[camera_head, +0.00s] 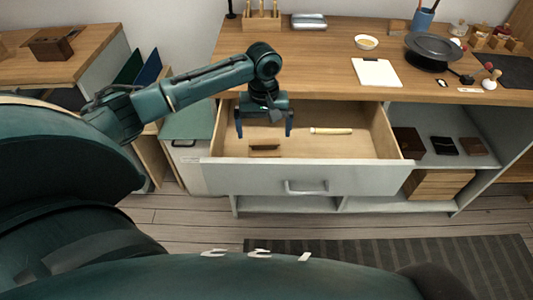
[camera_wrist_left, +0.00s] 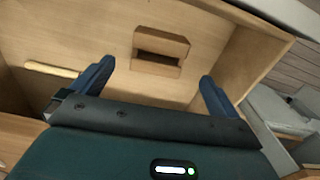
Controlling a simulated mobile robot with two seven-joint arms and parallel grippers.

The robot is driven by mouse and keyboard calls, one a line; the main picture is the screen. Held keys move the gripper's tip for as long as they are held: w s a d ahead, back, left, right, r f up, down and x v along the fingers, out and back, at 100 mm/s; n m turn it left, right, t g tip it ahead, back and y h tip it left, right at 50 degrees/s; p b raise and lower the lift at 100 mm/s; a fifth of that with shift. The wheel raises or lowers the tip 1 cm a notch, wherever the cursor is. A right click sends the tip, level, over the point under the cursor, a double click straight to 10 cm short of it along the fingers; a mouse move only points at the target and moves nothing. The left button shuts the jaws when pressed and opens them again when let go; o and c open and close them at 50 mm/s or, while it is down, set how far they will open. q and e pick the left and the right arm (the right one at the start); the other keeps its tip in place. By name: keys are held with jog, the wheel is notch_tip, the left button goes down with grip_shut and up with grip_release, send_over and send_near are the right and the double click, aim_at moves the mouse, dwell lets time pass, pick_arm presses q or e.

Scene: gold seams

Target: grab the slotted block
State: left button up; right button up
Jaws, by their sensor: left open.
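A small wooden block with a slot (camera_head: 265,151) lies in the open drawer (camera_head: 290,180), towards its front left. In the left wrist view the slotted block (camera_wrist_left: 161,42) shows its dark slot, and it lies beyond the fingertips, between their lines. My left gripper (camera_head: 264,130) is open and empty above the drawer, fingers pointing down, apart from the block. Its two blue fingers also show in the left wrist view (camera_wrist_left: 157,75). My right gripper is not in view.
A pale wooden stick (camera_head: 331,131) lies in the drawer right of the block. The drawer walls surround both. The worktop (camera_head: 330,60) behind holds a white sheet (camera_head: 376,72), a small bowl (camera_head: 366,42) and a black round pan (camera_head: 432,50). A dark wooden holder (camera_head: 52,43) stands on the left counter.

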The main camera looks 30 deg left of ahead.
aim_at(264, 148)
pick_arm(q)
jog(key=f, duration=0.5)
jog(key=f+b, duration=0.1)
jog(key=f, duration=0.2)
jog(key=shift+w+a+f, duration=0.15)
jog(key=shift+w+f, duration=0.1)
jog(key=shift+f, duration=0.1)
jog(key=shift+c, duration=0.3)
jog(key=c, duration=1)
jog(key=shift+o, duration=0.2)
jog(key=shift+r, duration=0.1)
